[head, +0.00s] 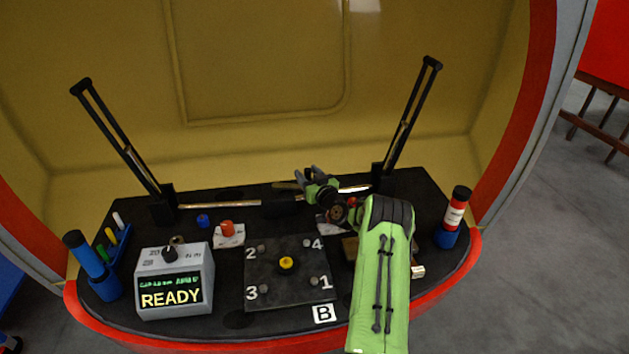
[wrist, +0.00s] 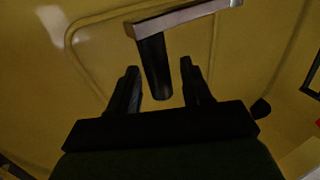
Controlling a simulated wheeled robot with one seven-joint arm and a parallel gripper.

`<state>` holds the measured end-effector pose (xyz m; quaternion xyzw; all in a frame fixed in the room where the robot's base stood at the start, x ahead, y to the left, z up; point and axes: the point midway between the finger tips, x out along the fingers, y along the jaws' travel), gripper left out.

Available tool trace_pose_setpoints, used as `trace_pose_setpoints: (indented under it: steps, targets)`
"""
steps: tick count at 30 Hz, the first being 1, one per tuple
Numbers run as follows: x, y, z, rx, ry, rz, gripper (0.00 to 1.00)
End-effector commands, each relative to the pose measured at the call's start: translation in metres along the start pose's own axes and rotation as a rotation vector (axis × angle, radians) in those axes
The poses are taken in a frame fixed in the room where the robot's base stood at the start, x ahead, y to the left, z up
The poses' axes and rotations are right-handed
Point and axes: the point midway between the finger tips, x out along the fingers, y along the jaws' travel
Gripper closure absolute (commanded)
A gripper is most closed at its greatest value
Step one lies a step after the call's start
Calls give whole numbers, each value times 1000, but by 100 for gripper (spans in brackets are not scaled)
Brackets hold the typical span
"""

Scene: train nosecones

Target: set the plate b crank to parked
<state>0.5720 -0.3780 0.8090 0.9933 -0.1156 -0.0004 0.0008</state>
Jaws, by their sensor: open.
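Plate B (head: 262,290) is a dark square plate at the front middle of the black desk, with corners numbered 1 to 4, a yellow hub (head: 286,263) and a white B label (head: 324,313). My gripper (head: 312,172) is behind the plate in the head view, fingers pointing away toward the yellow wall. In the wrist view my gripper (wrist: 160,72) is open. A black grip (wrist: 155,68) on a pale metal bar (wrist: 188,16) shows between the fingers, with gaps on both sides. I cannot tell whether this is the crank, or how deep it sits.
A grey box (head: 176,307) reading READY stands left of the plate. Blue holders stand at both sides, the right one with a red-and-white cylinder (head: 456,209). Two black uprights (head: 122,145) and a low horizontal bar (head: 220,205) are behind. My green arm covers the desk's right part.

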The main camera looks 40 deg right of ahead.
Motion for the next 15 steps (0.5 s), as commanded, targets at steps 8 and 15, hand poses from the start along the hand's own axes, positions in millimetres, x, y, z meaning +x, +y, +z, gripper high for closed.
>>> trace_pose_setpoints:
  steps: [8, 15]
  targets:
    - [-64, 2, 0, 7, -6, 6, 51]
    - [-128, 2, 1, 9, -4, 8, 51]
